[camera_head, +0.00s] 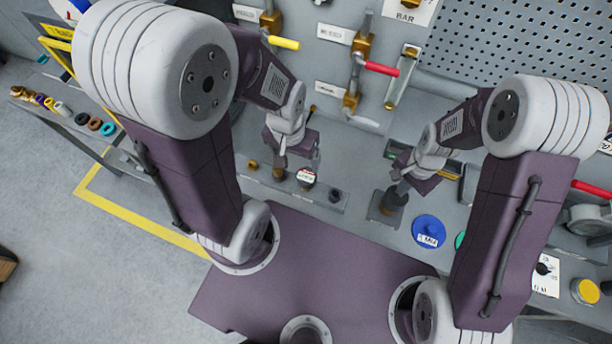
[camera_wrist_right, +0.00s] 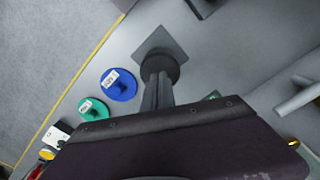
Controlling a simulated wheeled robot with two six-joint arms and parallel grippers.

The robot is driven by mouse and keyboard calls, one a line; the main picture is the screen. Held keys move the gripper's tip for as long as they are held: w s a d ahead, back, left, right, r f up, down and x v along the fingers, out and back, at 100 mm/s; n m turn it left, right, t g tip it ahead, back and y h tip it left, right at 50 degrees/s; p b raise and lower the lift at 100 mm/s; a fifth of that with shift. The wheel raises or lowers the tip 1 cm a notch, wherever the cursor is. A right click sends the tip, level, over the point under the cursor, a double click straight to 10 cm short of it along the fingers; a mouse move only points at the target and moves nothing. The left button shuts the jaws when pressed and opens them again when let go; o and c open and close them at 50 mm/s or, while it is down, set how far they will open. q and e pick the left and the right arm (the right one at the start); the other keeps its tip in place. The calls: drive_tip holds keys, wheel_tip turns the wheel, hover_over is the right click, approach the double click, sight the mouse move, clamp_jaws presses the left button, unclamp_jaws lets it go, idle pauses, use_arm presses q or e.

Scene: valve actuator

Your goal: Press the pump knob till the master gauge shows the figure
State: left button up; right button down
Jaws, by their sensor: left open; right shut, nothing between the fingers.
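The dark round pump knob (camera_head: 390,203) stands on a square grey plate (camera_head: 378,214) on the bench, below my right gripper (camera_head: 399,187). In the right wrist view the knob (camera_wrist_right: 160,63) lies right at the tips of my shut, empty right gripper (camera_wrist_right: 159,80). The fingers overlap its edge, and I cannot tell whether they press on it. My left gripper (camera_head: 281,168) is open, further left over a grey strip, close beside a small round white-faced dial with red (camera_head: 306,177). I cannot tell whether this is the master gauge, and no reading is legible.
A blue labelled disc (camera_head: 428,231) lies right of the knob, with a green one (camera_head: 460,241) partly hidden by my arm. Red-handled (camera_head: 380,68) and yellow-handled (camera_head: 284,43) valves are on the back panel. Several coloured rings (camera_head: 82,118) line the left side bench.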

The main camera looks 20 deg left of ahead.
idle(0.6)
wheel_tip(320, 180, up, 5)
drive_tip(key=p, duration=0.4)
drive_tip(key=shift+r+p, duration=0.15)
drive_tip(key=shift+p, duration=0.2)
drive_tip(key=shift+f, duration=0.2)
drive_tip(key=f+b, duration=0.1)
drive_tip(key=b, duration=0.1)
drive_tip(key=w+f+b, duration=0.1)
drive_tip(key=d+b, duration=0.1)
drive_tip(key=b, duration=0.1)
drive_tip(key=shift+w+f+m+t+b, duration=0.3)
drive_tip(key=shift+w+f+t, duration=0.05)
drive_tip(key=shift+f+t, duration=0.05)
drive_tip(key=s+d+f+n+b, duration=0.4)
drive_tip(key=s+d+n+b, duration=0.2)
drive_tip(key=s+b, duration=0.4)
drive_tip(key=shift+f+b, duration=0.15)
drive_tip(key=shift+b, duration=0.75)
